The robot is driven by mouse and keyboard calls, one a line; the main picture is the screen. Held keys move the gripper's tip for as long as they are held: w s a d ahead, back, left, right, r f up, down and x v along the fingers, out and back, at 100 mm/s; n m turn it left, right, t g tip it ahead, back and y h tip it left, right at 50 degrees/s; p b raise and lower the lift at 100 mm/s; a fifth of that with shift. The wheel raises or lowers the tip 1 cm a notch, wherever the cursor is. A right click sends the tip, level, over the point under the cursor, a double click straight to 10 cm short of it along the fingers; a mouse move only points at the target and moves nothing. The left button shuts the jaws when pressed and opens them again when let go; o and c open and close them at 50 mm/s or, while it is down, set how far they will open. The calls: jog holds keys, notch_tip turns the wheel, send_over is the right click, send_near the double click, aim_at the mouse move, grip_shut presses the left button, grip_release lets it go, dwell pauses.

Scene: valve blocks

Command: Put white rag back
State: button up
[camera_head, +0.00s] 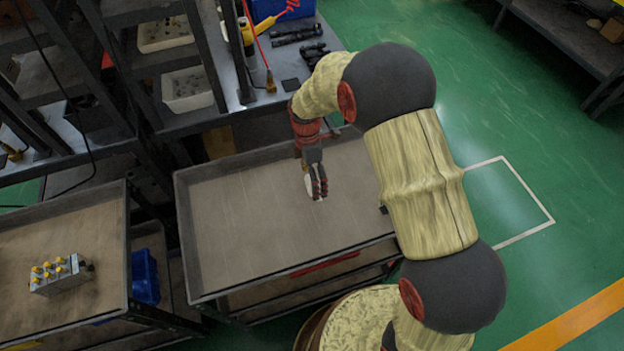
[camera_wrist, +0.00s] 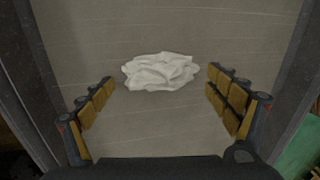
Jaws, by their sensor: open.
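The white rag (camera_wrist: 160,71) lies crumpled on the bare top of the cart in the wrist view, ahead of and between my fingers. In the head view only a small white part of the rag (camera_head: 309,184) shows beside my fingers; the rest is hidden behind them. My gripper (camera_head: 318,190) points down over the cart top. In the wrist view my gripper (camera_wrist: 160,95) is open, its padded fingers wide apart on either side, with nothing held between them.
The cart (camera_head: 235,225) has a raised rim and is otherwise clear. Another cart (camera_head: 25,240) at the left carries a valve block (camera_head: 60,273). A blue bin (camera_head: 145,276) sits between the carts. A workbench (camera_head: 285,70) with tools stands behind. Green floor is open at right.

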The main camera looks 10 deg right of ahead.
jog(key=shift+r, duration=0.1)
jog(key=s+d+r+m+t+p, duration=0.1)
jog(key=d+r+m+p, duration=0.1)
jog(key=r, duration=0.9)
jog(key=d+r+m+t+p, duration=0.1)
jog(key=r+m+p, duration=0.15)
jog(key=r, duration=0.95)
jog(key=s+d+r+m+t, duration=0.3)
jog(key=s+r+m, duration=0.3)
jog(key=s, duration=0.5)
jog(key=s+d+r+m+t, duration=0.2)
jog(key=s+d+r+m, duration=0.3)
jog(key=s+m, duration=0.5)
jog(key=shift+s+d+r+t+b, duration=0.25)
jog(key=shift+s+r+t+b, duration=0.2)
jog(key=shift+s+r, duration=0.35)
jog(key=shift+w, duration=0.15)
jog(key=shift+c, duration=0.9)
